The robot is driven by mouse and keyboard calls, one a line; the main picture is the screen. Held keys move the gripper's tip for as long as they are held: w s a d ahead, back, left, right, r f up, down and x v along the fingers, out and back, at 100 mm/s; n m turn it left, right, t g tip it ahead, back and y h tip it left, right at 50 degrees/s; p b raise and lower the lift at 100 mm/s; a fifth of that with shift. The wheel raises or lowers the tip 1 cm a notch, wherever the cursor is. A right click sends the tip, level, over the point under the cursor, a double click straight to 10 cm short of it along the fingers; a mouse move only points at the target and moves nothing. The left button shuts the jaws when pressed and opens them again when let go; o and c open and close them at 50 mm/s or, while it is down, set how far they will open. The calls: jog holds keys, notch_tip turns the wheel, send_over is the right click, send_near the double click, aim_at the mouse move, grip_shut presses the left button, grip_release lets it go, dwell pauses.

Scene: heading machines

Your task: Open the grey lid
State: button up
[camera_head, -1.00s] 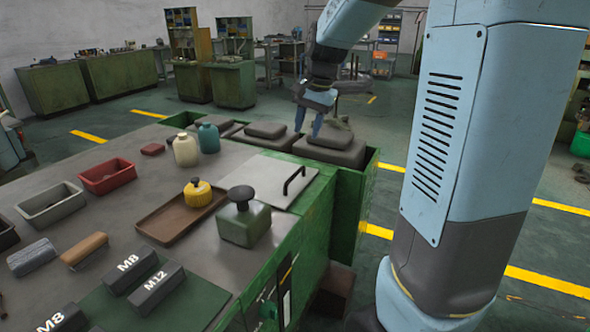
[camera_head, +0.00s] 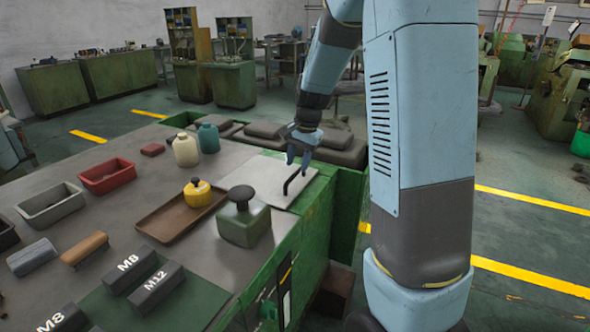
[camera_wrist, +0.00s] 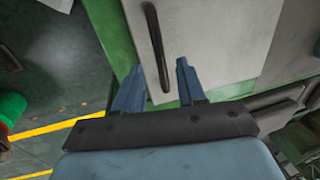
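The grey lid (camera_head: 247,181) is a flat light-grey panel at the right rear of the green machine's top, lying closed. Its black bar handle (camera_head: 292,186) stands near the lid's right edge. My gripper (camera_head: 299,155) is just behind and above the handle, pointing down. In the wrist view the lid (camera_wrist: 215,35) fills the upper middle. The handle (camera_wrist: 157,45) runs down toward the space between the two blue fingers of my gripper (camera_wrist: 158,82). The fingers are apart with nothing gripped. I cannot tell the height left between fingertips and handle.
On the top stand a green block with a black knob (camera_head: 243,217), a brown tray (camera_head: 178,216), a yellow container (camera_head: 197,192), a cream bottle (camera_head: 186,150) and a teal bottle (camera_head: 208,138). Dark lumpy sacks (camera_head: 338,147) lie behind the lid.

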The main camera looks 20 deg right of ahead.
aim_at(295, 173)
jog(key=shift+w+a+f, duration=0.1)
jog(key=shift+a+f, duration=0.05)
jog(key=shift+f, duration=0.65)
jog(key=shift+w+a+f, duration=0.1)
jog(key=shift+f, duration=0.65)
jog(key=shift+c, duration=0.3)
grip_shut()
